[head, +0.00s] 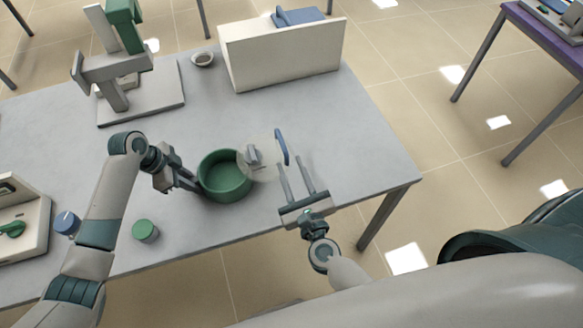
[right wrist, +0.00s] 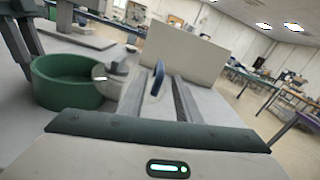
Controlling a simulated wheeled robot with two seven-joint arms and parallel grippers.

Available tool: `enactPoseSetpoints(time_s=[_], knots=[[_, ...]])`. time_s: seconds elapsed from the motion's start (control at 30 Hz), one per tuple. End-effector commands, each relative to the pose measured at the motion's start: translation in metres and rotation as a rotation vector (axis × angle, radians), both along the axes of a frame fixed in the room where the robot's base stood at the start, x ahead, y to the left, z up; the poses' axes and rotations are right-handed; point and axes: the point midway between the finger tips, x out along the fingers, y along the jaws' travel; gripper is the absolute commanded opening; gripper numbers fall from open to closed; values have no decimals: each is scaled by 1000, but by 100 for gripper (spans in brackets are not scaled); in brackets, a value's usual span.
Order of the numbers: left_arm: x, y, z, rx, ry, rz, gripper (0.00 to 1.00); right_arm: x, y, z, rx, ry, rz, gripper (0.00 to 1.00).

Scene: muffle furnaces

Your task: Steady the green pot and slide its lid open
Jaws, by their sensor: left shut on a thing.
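The green pot (head: 222,188) stands on the grey table near its front edge; it also shows in the right wrist view (right wrist: 66,92). Its inside is largely uncovered. A pale see-through lid (head: 262,170) with a grey knob (head: 254,154) lies over the pot's right rim and reaches past it. My left gripper (head: 196,185) is shut on the pot's left side. My right gripper (head: 290,162) is open, right of the pot and lid, its fingers apart with nothing visibly clamped. An upright blue oval piece (head: 281,147) is near its fingertips; whether it joins the lid I cannot tell.
A cream box (head: 285,60) stands at the back right, with a small bowl (head: 203,59) beside it. A grey stand (head: 145,95) is at the back left. A green round object (head: 146,231) and blue knob (head: 67,222) are front left. The table's right end is clear.

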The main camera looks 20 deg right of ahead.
Motion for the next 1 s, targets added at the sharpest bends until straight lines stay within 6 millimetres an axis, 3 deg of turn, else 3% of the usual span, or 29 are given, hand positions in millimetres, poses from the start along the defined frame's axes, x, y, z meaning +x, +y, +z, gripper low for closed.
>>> enactPoseSetpoints(time_s=[0.07,0.1,0.2,0.57,1.0], knots=[[0,-1,0,-1,1,-1,0,0,0,0,0,0,0,31],[0,-1,0,-1,1,-1,19,0,0,0,0,0,0,31],[0,-1,0,-1,1,-1,41,0,0,0,0,0,0,31],[0,1,2,0,0,0,41,0,0,2,-1,0,0,31],[0,10,28,0,0,0,41,0,0,26,-1,0,0,31]])
